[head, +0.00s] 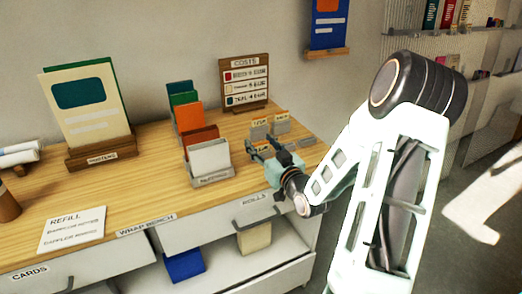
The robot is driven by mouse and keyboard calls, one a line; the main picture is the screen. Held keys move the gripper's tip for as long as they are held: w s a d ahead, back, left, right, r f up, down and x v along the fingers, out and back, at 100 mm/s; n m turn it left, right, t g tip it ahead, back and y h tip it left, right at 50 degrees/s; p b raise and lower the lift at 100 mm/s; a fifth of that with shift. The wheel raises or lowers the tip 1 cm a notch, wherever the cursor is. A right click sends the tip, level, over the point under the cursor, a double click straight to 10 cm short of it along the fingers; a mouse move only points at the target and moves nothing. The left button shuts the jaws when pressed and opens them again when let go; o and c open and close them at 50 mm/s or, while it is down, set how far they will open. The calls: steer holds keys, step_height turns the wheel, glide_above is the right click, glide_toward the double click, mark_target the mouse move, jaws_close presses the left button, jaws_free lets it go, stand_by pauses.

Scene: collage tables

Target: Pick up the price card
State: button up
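Several small grey cards with yellowish labels stand in a cluster near the right end of the wooden table; one price card (281,127) shows just behind my gripper. The print on them is too small to read clearly. My gripper (260,149) is low over the table, in front of the cluster and right of a card holder (211,163). Its fingers partly cover the cards' lower parts. I cannot tell whether the fingers are open or shut, or whether they touch a card.
A wooden COSTS board (245,83) stands behind the cards. A stepped rack with orange and green cards (188,117) is to the left. A large poster stand (100,155) and a REFILL sheet (72,230) are farther left. The table's middle front is clear.

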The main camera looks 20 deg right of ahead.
steer(key=c, duration=0.4)
steer(key=shift+o, duration=0.2)
steer(key=shift+r+p, duration=0.35)
steer(key=shift+r, duration=0.1)
steer(key=r, duration=0.1)
steer(key=r+p, duration=0.2)
steer(key=shift+s+r, duration=0.3)
steer(key=s+r+p, duration=0.7)
steer(key=s+p, duration=0.1)
steer(key=s, duration=0.1)
steer(key=shift+s+d+r, duration=0.2)
steer(key=shift+s+d, duration=0.05)
